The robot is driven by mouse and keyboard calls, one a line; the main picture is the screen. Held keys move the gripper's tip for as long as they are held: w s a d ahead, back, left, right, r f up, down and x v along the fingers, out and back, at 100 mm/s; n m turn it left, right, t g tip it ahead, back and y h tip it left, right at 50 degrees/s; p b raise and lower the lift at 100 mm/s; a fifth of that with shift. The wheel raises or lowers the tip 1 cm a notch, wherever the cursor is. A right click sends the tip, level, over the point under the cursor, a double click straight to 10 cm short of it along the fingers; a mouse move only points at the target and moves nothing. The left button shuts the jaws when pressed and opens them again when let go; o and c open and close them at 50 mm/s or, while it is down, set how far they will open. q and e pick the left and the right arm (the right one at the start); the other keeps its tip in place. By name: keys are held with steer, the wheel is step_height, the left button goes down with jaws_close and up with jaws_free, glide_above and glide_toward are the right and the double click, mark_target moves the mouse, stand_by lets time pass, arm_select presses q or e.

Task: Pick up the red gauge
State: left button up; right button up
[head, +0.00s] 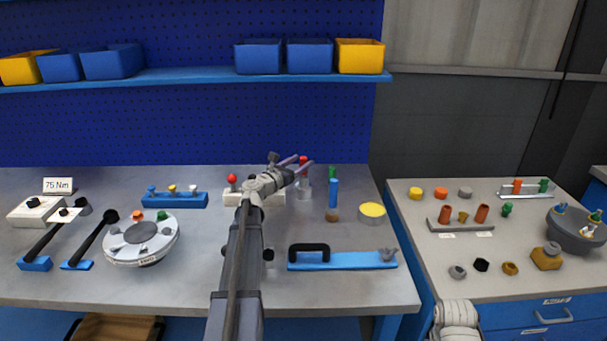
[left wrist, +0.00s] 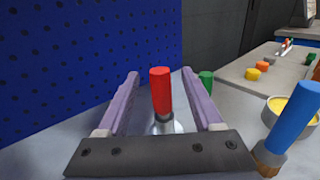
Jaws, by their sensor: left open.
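The red gauge (left wrist: 160,90) stands upright in the left wrist view, a red cylinder with a dark lower band above a shiny metal base. In the head view its red top (head: 304,159) shows at the back of the bench, partly hidden by my gripper. My left gripper (head: 303,162) is open, and its two pale purple fingers lie on either side of the red gauge in the left wrist view (left wrist: 160,74). I see gaps between the gauge and both fingers.
A green-topped piece (left wrist: 206,80) and a blue cylinder with a brown tip (left wrist: 291,118) stand right of the gauge. A yellow-topped round tin (head: 372,211) is further right. The blue pegboard (head: 200,120) rises behind. A blue handled bar (head: 345,261) lies in front.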

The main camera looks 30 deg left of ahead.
arm_select(q)
steer(key=shift+w, duration=1.05)
steer(key=shift+d, duration=0.1)
jaws_close()
stand_by(0.4)
